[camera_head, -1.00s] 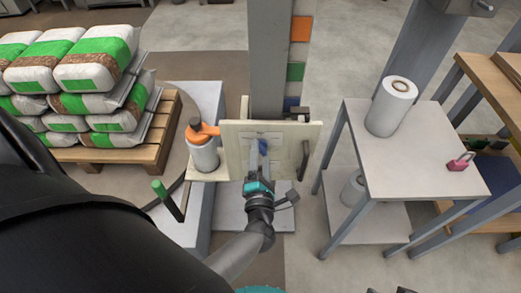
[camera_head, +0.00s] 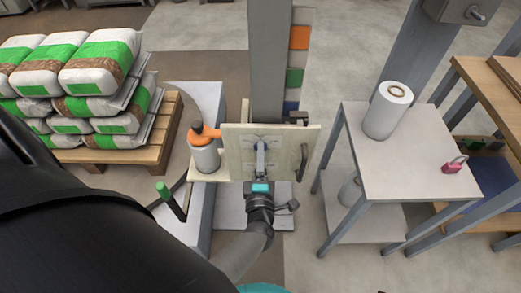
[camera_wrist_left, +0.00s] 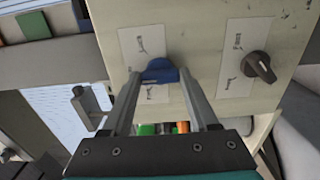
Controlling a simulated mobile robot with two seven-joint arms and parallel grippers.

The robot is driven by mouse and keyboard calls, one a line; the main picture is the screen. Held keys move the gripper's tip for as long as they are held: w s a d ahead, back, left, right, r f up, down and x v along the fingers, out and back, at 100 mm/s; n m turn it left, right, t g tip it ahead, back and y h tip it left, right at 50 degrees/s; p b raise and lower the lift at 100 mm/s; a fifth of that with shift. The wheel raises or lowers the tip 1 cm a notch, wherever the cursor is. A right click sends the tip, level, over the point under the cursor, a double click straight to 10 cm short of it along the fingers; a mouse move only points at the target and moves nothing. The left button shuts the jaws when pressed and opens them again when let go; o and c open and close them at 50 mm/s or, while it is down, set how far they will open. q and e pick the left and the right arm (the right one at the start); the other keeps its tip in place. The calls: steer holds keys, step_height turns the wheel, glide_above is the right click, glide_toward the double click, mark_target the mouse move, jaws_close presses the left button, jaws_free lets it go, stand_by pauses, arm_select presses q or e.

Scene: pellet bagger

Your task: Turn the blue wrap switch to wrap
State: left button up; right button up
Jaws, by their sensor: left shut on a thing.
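The blue wrap switch (camera_wrist_left: 160,71) is a knob on a cream panel (camera_head: 236,150), mounted over a white label plate with small print that I cannot read. My left gripper (camera_wrist_left: 159,78) is at the knob, with one finger on each side, and is shut on it. In the head view my left gripper (camera_head: 261,163) reaches the panel from below and covers most of the knob. Which marked position the knob points to is hard to tell. My right gripper is not in view.
A black switch (camera_wrist_left: 258,66) on its own label is to the right on the same panel in the wrist view. An orange-topped cylinder (camera_head: 205,152) and a green-tipped lever (camera_head: 163,191) stand left of the panel. A table (camera_head: 408,175) with a white roll is at right.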

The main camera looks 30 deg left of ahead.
arm_select(q)
steer(key=shift+w+r, duration=0.1)
steer(key=o, duration=1.4)
steer(key=shift+d, duration=0.1)
